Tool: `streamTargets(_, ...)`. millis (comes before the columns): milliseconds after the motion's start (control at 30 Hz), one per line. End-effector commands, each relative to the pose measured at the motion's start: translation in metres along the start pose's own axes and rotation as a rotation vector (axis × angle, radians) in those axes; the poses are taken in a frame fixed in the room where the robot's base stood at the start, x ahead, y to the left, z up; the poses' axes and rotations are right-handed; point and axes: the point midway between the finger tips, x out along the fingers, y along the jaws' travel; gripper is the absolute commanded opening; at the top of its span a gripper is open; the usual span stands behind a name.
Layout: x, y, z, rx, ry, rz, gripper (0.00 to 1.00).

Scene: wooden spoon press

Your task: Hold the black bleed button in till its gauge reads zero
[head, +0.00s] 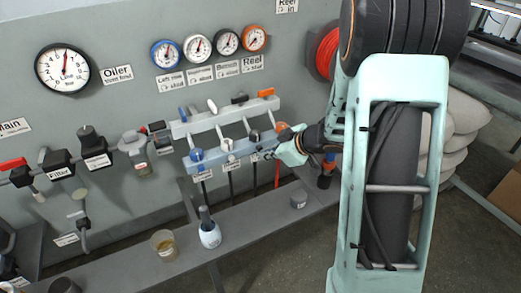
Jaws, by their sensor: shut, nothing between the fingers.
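The black-rimmed gauge (226,40) is third in the row of small gauges on the wall; its needle is too small to read surely. Below the gauges is a manifold, whose front bar (214,154) carries coloured buttons. The black bleed button (254,135) appears to be the dark one between the white button (228,145) and the orange one (281,127). My gripper (276,154) is shut and empty, in front of the bar's right end, just right of and below the dark button. Whether its tips touch anything cannot be told.
A blue (197,155) button is at the bar's left end. Levers stand along the manifold's rear bar (240,111). Pale sacks (457,140) are behind my arm.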

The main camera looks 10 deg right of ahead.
Motion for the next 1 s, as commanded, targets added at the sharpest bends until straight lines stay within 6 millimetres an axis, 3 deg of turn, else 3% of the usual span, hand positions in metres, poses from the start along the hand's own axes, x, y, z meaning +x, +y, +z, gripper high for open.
streamTargets(1000,0.0068,0.0048,-0.0054,-0.001,0.001,0.000,0.00)
